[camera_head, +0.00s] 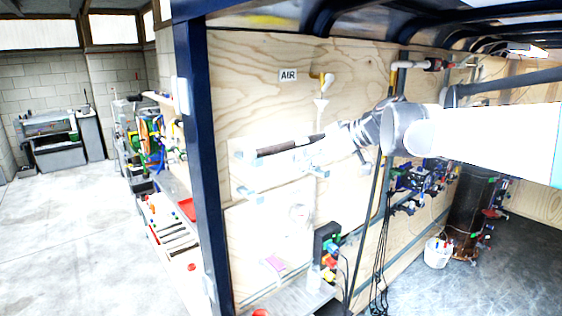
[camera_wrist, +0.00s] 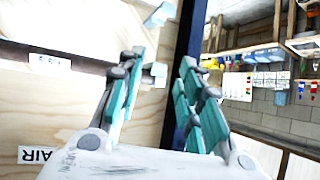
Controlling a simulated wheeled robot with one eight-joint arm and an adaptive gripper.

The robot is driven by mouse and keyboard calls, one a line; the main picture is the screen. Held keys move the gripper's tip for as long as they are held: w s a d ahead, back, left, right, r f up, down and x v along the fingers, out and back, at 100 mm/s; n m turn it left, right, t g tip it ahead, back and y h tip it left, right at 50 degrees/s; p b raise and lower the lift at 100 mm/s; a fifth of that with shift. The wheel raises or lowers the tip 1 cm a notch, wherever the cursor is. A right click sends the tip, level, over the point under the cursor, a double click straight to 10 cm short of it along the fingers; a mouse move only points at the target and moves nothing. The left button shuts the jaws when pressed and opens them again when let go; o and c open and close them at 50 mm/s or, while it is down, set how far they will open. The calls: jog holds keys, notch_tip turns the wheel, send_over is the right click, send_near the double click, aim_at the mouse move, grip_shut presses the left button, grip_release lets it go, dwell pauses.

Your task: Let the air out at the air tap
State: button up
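A white sign reading AIR (camera_head: 288,75) is on the plywood wall. Just right of it a brass-coloured pipe fitting (camera_head: 327,78), likely the air tap, has a white funnel-shaped piece below. My gripper (camera_head: 318,150) is in front of the wall, below that fitting and apart from it in the picture; glare blurs its fingers there. In the wrist view my gripper (camera_wrist: 162,58) has its teal-padded fingers spread with nothing between them. The AIR sign (camera_wrist: 38,155) appears upside down at lower left there. I cannot make out the tap in that view.
A dark blue post (camera_head: 197,150) stands left of the plywood wall. A white wall holder with a dark bar (camera_head: 285,146) is beside my gripper. A grey shelf (camera_head: 295,298) with small coloured items is below. A white bucket (camera_head: 437,252) stands on the floor at right.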

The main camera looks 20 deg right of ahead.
jog(key=w+d+r+m+t, duration=0.45)
jog(key=d+r, duration=0.25)
jog(key=d, duration=0.2)
jog(key=m+t, duration=0.4)
jog(key=m, duration=0.4)
send_near(326, 88)
jog(key=shift+h, duration=0.4)
jog(key=x, duration=0.8)
jog(key=shift+a+r+p, duration=0.15)
jog(key=shift+a+p, duration=0.1)
jog(key=shift+p, duration=0.1)
grip_shut()
